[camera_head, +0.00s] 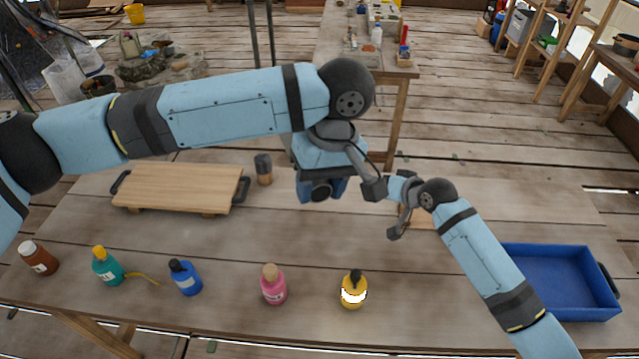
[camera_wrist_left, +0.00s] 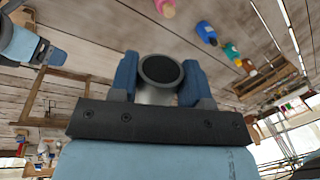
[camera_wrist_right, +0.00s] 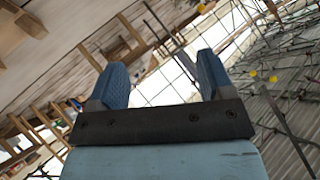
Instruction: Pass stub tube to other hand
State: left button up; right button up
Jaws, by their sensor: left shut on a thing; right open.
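My left gripper (camera_head: 322,188) is above the middle of the table, its blue fingers pointing down toward the front. It is shut on the stub tube (camera_head: 320,193), whose dark round end shows. In the left wrist view the grey stub tube (camera_wrist_left: 160,72) sits between both blue fingers (camera_wrist_left: 158,80), its dark end facing out. My right arm reaches in from the lower right, its hand close to the left gripper's right side; its fingers are not clearly visible in the head view. In the right wrist view the right gripper (camera_wrist_right: 165,75) is open with nothing between its fingers.
A wooden board with dark handles (camera_head: 175,186) and a dark-topped cylinder (camera_head: 264,170) stand on the table (camera_head: 330,255). Several bottles line the front edge, including a pink (camera_head: 273,287) and a yellow one (camera_head: 354,291). A blue tray (camera_head: 558,272) is at right.

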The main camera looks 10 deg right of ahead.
jog(key=s+d+f+n+t+h, duration=0.1)
jog(key=s+d+f+h, duration=0.3)
jog(key=s, duration=0.3)
jog(key=s+d+f+n+t+h, duration=0.1)
jog(key=s+d+f+n+t, duration=0.1)
jog(key=s+d+f, duration=0.45)
jog(key=s+a+f+n+g+y, duration=0.2)
jog(key=s+a+f, duration=0.2)
jog(key=s+a, duration=1.1)
jog(key=s, duration=0.3)
jog(key=shift+a+f+y, duration=0.2)
jog(key=shift+a+y, duration=0.2)
